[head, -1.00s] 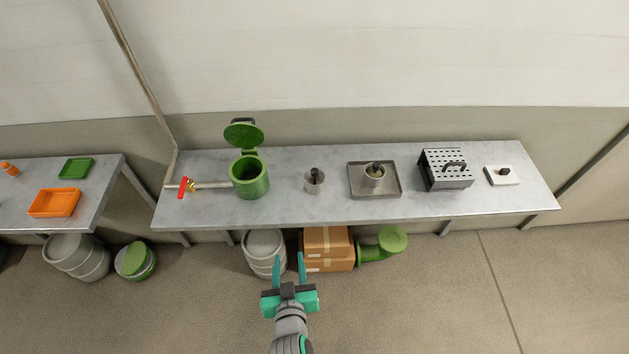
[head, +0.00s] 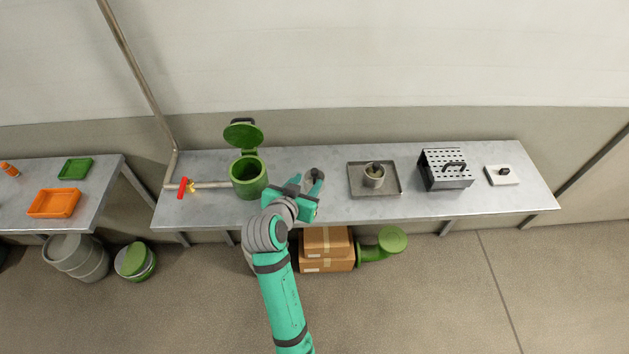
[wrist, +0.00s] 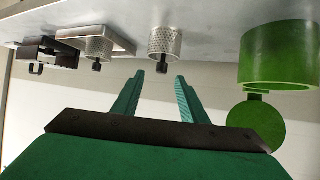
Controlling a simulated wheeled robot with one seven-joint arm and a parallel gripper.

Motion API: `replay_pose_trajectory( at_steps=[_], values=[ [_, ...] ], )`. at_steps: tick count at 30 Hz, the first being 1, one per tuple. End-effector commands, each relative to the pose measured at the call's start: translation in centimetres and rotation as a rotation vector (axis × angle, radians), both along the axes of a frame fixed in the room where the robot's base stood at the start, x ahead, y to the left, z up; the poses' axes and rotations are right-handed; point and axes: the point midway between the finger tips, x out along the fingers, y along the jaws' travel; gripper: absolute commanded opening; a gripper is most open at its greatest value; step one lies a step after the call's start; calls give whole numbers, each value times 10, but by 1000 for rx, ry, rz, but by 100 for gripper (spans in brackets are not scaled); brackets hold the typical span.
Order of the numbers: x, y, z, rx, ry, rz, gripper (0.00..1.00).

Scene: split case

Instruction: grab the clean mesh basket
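A small grey mesh basket with a dark knob (head: 315,174) stands on the steel table and is partly hidden by my gripper in the head view. In the wrist view this basket (wrist: 165,41) is just beyond the fingertips, with its knob in line with the gap. A second mesh basket (head: 373,180), more olive-brown, stands in a grey tray (head: 394,192) to the right. It also shows in the wrist view (wrist: 97,48). My gripper (head: 308,182) is over the table's front part; in the wrist view its fingers (wrist: 171,68) are apart with nothing between them.
A green pot (head: 249,181) with its lid (head: 243,134) raised stands left of my gripper, beside a pipe with a red valve handle (head: 183,187). A perforated metal box (head: 446,170) and a white block (head: 502,176) are at right. The wrist view is upside down.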

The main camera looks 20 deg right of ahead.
Motion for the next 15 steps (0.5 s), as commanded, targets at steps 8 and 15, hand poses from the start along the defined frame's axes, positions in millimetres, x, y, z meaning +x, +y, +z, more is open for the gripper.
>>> replay_pose_trajectory(
  at_steps=[8, 15],
  values=[
    [22, -18, -15, 0, 0, 0, 39],
    [40, -29, -21, 1, -1, 0, 39]
  ],
)
